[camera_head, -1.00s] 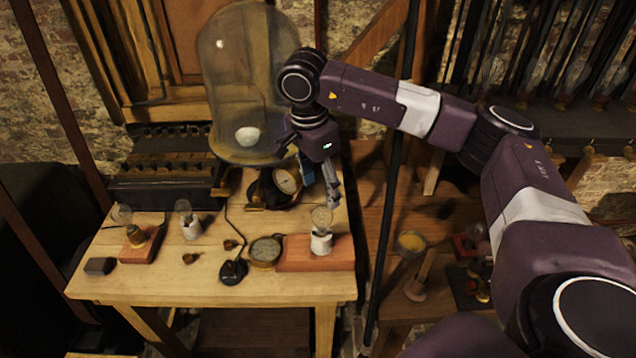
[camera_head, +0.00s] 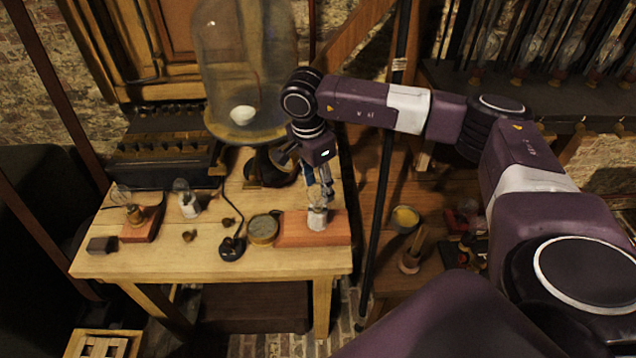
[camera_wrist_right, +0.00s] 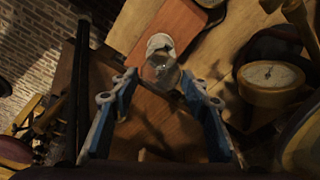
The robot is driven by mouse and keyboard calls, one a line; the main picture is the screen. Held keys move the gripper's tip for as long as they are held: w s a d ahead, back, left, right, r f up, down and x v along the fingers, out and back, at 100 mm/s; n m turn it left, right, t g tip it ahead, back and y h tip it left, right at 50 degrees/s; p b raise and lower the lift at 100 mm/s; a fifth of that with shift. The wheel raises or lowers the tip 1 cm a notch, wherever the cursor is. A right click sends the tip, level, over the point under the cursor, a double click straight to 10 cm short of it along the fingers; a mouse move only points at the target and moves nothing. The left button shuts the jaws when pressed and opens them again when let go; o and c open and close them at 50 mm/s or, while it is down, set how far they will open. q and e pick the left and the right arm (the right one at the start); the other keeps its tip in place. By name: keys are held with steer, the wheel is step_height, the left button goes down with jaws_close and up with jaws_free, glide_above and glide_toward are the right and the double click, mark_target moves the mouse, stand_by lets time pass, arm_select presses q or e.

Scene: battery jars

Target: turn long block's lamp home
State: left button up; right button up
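The long block (camera_head: 285,232) is a reddish wooden slab at the table's right end. Its lamp, a clear glass bulb (camera_wrist_right: 160,72), stands in a white socket (camera_head: 317,220) on the block. In the right wrist view the white socket (camera_wrist_right: 160,44) is just beyond the bulb. My right gripper (camera_head: 322,188) points down at the bulb from above. In the right wrist view its blue-grey fingers (camera_wrist_right: 160,88) are spread apart, with the bulb between or just past their tips; contact is not visible. Whether the lamp is fully seated cannot be told. My left gripper is not in view.
A shorter block (camera_head: 143,228) with a lamp in a brass socket and a separate lamp (camera_head: 187,201) in a white socket stand left on the table (camera_head: 200,262). A round gauge (camera_head: 263,229) touches or nearly touches the long block. A glass bell jar (camera_head: 245,75) stands behind.

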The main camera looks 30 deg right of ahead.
steer(key=c, duration=0.8)
steer(key=m, duration=0.6)
steer(key=shift+g, duration=0.4)
steer(key=shift+m, duration=0.3)
steer(key=shift+m, duration=0.4)
steer(key=m, duration=0.5)
steer(key=shift+y, duration=0.4)
steer(key=shift+m, duration=0.4)
steer(key=m, duration=0.5)
steer(key=shift+g+y+p, duration=0.3)
steer(key=shift+p, duration=0.1)
